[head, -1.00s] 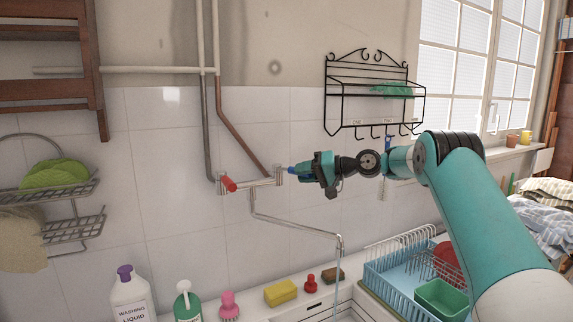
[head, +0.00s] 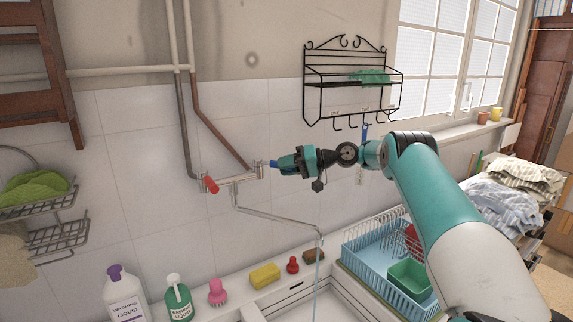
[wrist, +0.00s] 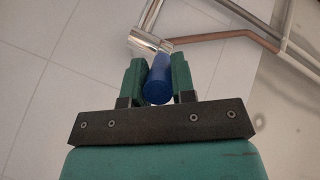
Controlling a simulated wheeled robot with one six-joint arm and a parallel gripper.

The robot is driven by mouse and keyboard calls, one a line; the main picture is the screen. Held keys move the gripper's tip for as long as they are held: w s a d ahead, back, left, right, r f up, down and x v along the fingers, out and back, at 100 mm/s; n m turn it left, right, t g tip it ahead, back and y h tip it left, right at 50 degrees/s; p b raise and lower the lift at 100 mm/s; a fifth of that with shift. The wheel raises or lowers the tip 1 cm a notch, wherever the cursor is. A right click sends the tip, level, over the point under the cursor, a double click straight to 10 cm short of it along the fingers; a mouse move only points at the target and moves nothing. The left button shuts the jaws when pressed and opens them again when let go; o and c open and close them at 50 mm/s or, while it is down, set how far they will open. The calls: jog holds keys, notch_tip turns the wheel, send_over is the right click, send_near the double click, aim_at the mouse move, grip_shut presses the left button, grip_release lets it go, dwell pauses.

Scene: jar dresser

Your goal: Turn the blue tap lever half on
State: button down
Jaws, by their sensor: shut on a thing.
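The wall tap (head: 235,180) has a red lever (head: 210,184) at its left end and a blue lever (head: 274,164) at its right end. My gripper (head: 278,165) reaches in from the right and is shut on the blue lever. In the wrist view, the blue lever (wrist: 159,79) lies between the two green fingers of my gripper (wrist: 160,78), with the chrome tap body (wrist: 150,42) just beyond. The fingers partly hide the lever in the head view. A thin bluish stream (head: 315,285) appears to fall from the spout (head: 285,220).
A black wire rack (head: 355,85) with hooks hangs above right of the tap. Pipes (head: 205,115) run up the wall. Bottles (head: 178,298), a yellow sponge (head: 264,275) and a blue dish rack (head: 375,262) stand below. The tiled wall around the tap is mostly clear.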

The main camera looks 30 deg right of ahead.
jog(key=c, duration=0.9)
grip_release()
jog(key=shift+c, duration=0.2)
jog(key=shift+f+b, duration=0.25)
jog(key=shift+b, duration=0.75)
